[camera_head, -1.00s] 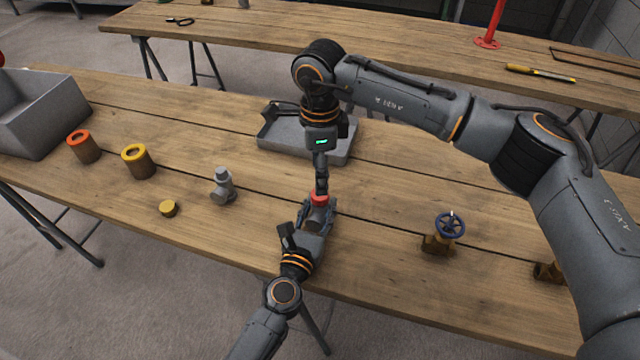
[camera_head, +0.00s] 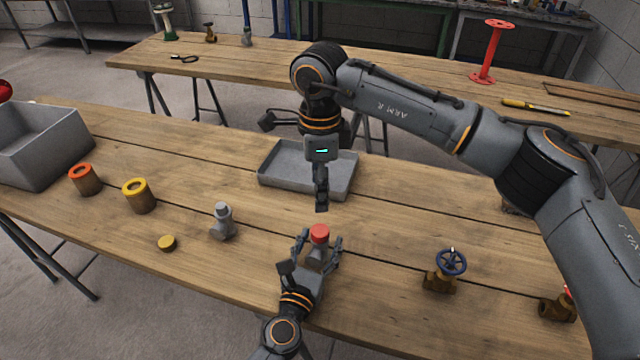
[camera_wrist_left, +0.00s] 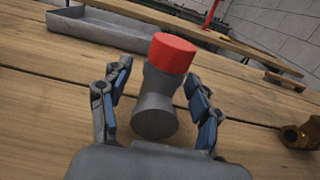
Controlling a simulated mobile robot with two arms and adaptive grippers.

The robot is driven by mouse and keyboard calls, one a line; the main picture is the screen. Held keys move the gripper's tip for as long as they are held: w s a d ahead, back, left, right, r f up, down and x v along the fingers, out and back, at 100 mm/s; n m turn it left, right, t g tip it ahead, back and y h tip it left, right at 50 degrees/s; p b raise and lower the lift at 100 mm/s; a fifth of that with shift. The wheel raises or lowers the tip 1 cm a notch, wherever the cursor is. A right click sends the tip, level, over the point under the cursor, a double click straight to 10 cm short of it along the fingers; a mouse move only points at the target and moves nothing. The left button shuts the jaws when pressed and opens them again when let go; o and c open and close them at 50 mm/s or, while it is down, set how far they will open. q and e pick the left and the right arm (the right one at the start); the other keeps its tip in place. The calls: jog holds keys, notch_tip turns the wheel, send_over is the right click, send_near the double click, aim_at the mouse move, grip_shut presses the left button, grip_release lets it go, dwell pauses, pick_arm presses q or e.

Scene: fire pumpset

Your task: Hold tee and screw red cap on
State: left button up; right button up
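The grey tee (camera_head: 316,256) stands on the near part of the bench with the red cap (camera_head: 319,233) seated on its top. In the left wrist view the tee (camera_wrist_left: 156,108) and the red cap (camera_wrist_left: 173,53) are upright relative to each other. My left gripper (camera_head: 317,250) has its fingers spread on both sides of the tee, with visible gaps, so it is open around it. My right gripper (camera_head: 321,207) points down above the red cap, apart from it and empty. Its fingers are seen edge-on, so their opening is unclear.
A second grey fitting (camera_head: 222,222) and a yellow cap (camera_head: 167,243) lie to the left. Orange-topped (camera_head: 84,180) and yellow-topped (camera_head: 138,196) cylinders stand farther left. A grey tray (camera_head: 280,184) is behind my right gripper. A blue-wheeled valve (camera_head: 443,270) stands to the right.

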pick_arm(q)
jog(key=shift+s, duration=0.1)
jog(key=v, duration=1.2)
